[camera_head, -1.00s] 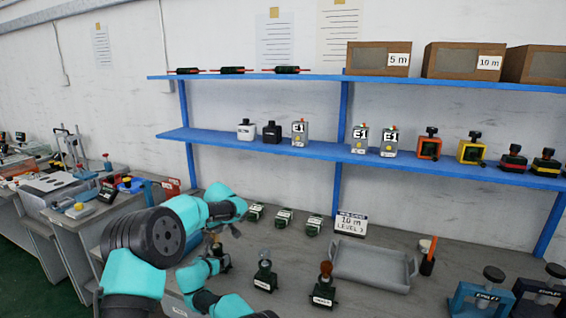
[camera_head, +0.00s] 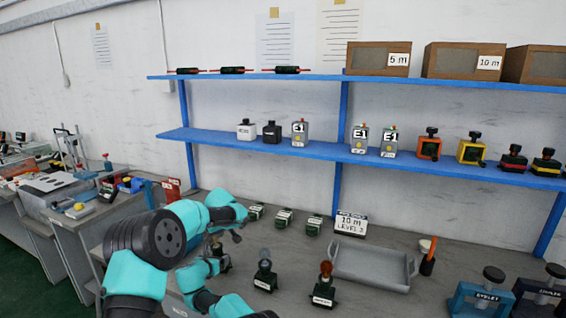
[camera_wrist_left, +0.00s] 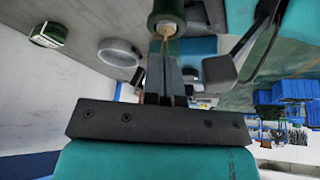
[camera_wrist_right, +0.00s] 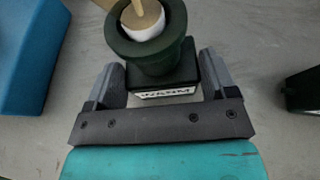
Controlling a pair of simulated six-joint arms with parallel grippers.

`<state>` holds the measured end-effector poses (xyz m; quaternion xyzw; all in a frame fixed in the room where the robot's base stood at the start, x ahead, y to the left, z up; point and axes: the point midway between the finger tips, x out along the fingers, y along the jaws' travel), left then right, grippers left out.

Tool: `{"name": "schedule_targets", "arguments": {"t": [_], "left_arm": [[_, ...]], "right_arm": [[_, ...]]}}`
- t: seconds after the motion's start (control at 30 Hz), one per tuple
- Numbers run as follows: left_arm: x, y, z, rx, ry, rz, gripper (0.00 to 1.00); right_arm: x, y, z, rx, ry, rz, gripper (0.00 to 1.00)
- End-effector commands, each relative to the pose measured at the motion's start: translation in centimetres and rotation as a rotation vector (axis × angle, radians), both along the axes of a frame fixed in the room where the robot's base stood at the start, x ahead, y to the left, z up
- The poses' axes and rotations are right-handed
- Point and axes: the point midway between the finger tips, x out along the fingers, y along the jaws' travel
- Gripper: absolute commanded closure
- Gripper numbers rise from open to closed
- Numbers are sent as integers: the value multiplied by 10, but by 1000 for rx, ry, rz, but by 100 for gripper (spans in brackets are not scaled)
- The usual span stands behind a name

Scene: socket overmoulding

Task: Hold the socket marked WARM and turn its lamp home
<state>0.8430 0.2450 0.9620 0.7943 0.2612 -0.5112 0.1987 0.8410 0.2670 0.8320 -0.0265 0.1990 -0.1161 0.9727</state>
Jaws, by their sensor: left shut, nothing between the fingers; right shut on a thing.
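The socket marked WARM (camera_wrist_right: 165,92) is a dark green cup on a dark block, seen close in the right wrist view. A white and tan piece, apparently its lamp (camera_wrist_right: 145,25), stands in the cup's mouth. My right gripper (camera_wrist_right: 160,80) is shut on the socket, one finger on each side of the block. My left gripper (camera_wrist_left: 171,50) is shut and empty. Its fingertips lie close to a green cup with a tan piece at its mouth (camera_wrist_left: 165,14), apparently the same socket; I cannot tell whether they touch. In the head view my left gripper (camera_head: 237,237) is over the bench.
Two similar sockets stand right of my arms, one with a grey lamp (camera_head: 264,255), one with an amber lamp (camera_head: 326,269). Several small green blocks (camera_head: 284,216) lie behind. A grey tray (camera_head: 372,266) and a blue clamp (camera_head: 480,297) are farther right. The tray is empty.

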Motion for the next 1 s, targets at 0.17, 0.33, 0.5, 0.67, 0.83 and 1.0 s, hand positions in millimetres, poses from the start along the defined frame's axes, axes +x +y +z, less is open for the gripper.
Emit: {"name": "schedule_targets", "arguments": {"t": [0.17, 0.33, 0.5, 0.67, 0.83, 1.0], "left_arm": [[1, 1, 0, 0, 0, 0, 100], [2, 3, 0, 0, 0, 0, 100], [3, 4, 0, 0, 0, 0, 100], [4, 5, 0, 0, 0, 0, 100], [5, 7, -1, 0, 0, 0, 100], [5, 8, -1, 0, 0, 0, 100]], "right_arm": [[0, 0, -1, 0, 2, 0, 52], [0, 0, -1, -1, 1, 0, 52], [0, 0, -1, -1, 1, 0, 52], [0, 0, -1, -1, 1, 0, 52], [0, 0, -1, -1, 1, 0, 52], [0, 0, -1, 0, 1, 0, 52]]}}
